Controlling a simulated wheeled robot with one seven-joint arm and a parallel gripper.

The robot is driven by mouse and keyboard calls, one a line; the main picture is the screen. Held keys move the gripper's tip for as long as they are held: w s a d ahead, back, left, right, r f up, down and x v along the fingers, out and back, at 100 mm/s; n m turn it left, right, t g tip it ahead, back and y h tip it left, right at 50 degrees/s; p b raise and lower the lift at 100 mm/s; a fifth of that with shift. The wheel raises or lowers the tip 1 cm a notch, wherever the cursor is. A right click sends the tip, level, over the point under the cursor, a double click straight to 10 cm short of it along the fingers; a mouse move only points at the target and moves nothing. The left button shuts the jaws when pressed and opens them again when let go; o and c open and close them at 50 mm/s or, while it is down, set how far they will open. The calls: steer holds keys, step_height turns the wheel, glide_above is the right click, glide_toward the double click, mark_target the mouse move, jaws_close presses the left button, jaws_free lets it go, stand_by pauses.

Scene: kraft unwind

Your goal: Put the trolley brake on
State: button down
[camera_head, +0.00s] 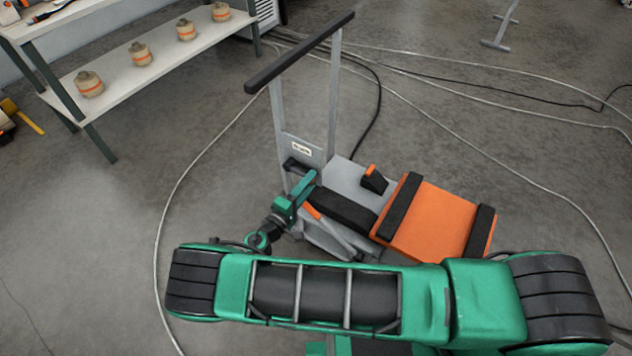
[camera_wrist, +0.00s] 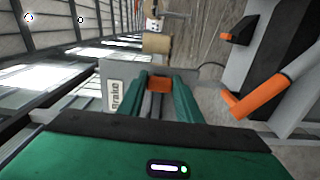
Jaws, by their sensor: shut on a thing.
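The trolley (camera_head: 348,172) is grey, with an upright frame and a black push bar (camera_head: 300,52) across its top. A white label (camera_head: 302,149) sits low on the frame; in the wrist view the label (camera_wrist: 115,96) reads "Brake". My gripper (camera_head: 308,182) is at the trolley's near left side, just below the label. In the wrist view my gripper's green fingers (camera_wrist: 160,90) are shut on a small orange piece (camera_wrist: 160,84), which looks like the brake lever's grip. The rest of the lever is hidden by the fingers, and I cannot tell its position.
An orange block with black bands (camera_head: 433,217) lies at the trolley's right. A shelf (camera_head: 150,68) with several tan rolls stands at back left. Cables (camera_head: 470,130) run over the grey floor behind and to the right. The floor at left is mostly clear.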

steer(key=shift+s+f, duration=0.2)
steer(key=shift+f, duration=0.15)
steer(key=c, duration=1.3)
jaws_free()
steer(key=shift+r, duration=0.1)
steer(key=v, duration=1)
steer(key=shift+s+a, duration=0.2)
steer(key=shift+s, duration=0.05)
